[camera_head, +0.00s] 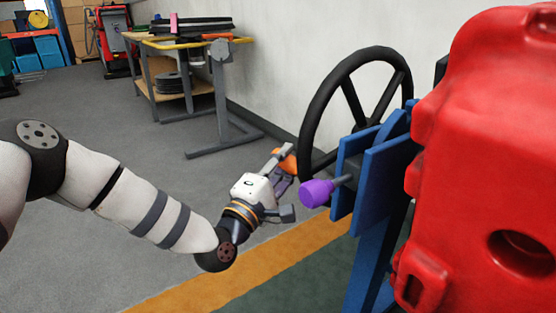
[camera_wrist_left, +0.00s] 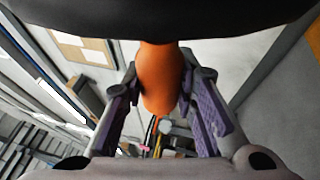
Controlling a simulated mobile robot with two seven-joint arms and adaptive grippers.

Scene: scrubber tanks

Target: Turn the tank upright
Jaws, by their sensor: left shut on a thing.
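The red tank (camera_head: 480,150) fills the right of the head view, held beside a blue stand (camera_head: 375,170). A black handwheel (camera_head: 310,110) stands at the stand's left side. An orange handle (camera_head: 287,160) sticks out from the wheel's rim. My left gripper (camera_head: 284,170) is at this handle, shut on it. In the left wrist view the orange handle (camera_wrist_left: 160,78) sits between the two purple-grey fingers, below the dark wheel rim (camera_wrist_left: 150,18). A purple knob (camera_head: 317,193) on a short rod juts from the blue stand, right of my left gripper. My right gripper is not in view.
A workbench (camera_head: 190,60) with yellow rails and black items stands at the back against the pale wall. A red machine (camera_head: 113,40) and blue bins (camera_head: 45,50) are farther back. The grey floor at left is clear. A yellow floor stripe (camera_head: 240,272) runs below my arm.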

